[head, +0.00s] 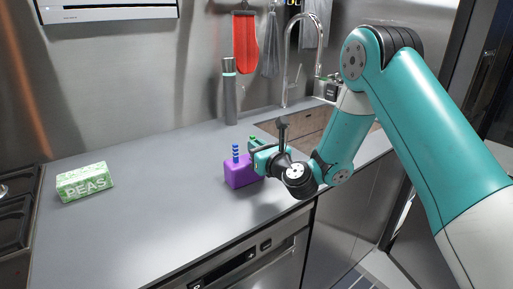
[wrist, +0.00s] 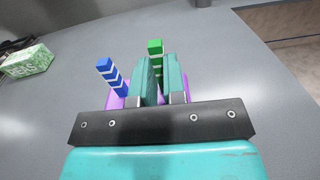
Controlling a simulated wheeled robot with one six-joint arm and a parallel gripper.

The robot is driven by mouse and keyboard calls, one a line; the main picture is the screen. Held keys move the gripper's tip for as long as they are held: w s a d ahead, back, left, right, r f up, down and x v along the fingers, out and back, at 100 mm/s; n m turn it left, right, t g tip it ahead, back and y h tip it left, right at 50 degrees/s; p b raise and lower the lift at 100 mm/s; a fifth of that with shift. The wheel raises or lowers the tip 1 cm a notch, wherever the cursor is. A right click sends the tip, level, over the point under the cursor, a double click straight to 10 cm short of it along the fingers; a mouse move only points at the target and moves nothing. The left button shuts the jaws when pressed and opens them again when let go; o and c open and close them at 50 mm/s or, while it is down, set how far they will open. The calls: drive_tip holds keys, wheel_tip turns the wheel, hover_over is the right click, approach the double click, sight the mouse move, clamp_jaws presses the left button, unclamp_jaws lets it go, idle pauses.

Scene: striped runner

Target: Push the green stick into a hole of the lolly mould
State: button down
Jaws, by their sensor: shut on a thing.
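The purple lolly mould (head: 238,173) stands on the grey worktop, partly hidden behind my gripper; parts of it also show in the wrist view (wrist: 116,101). My gripper (head: 254,147) is at the mould's top right and is shut on the green stick (head: 252,139). In the wrist view the green stick (wrist: 155,48), with white bands, rises between my two fingers (wrist: 160,82). Its lower end is hidden, so I cannot tell whether it is in a hole. A blue stick with white bands (wrist: 108,72) stands in the mould to the left.
A green PEAS box (head: 85,182) lies on the worktop at the left. A grey bottle (head: 229,92) stands at the back wall. The sink (head: 298,130) and tap (head: 286,70) are behind my gripper. The worktop (head: 150,205) between box and mould is clear.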

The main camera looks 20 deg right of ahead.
drive_tip(key=shift+f+b, duration=0.45)
drive_tip(key=shift+f, duration=0.1)
drive_tip(key=c, duration=1.1)
unclamp_jaws()
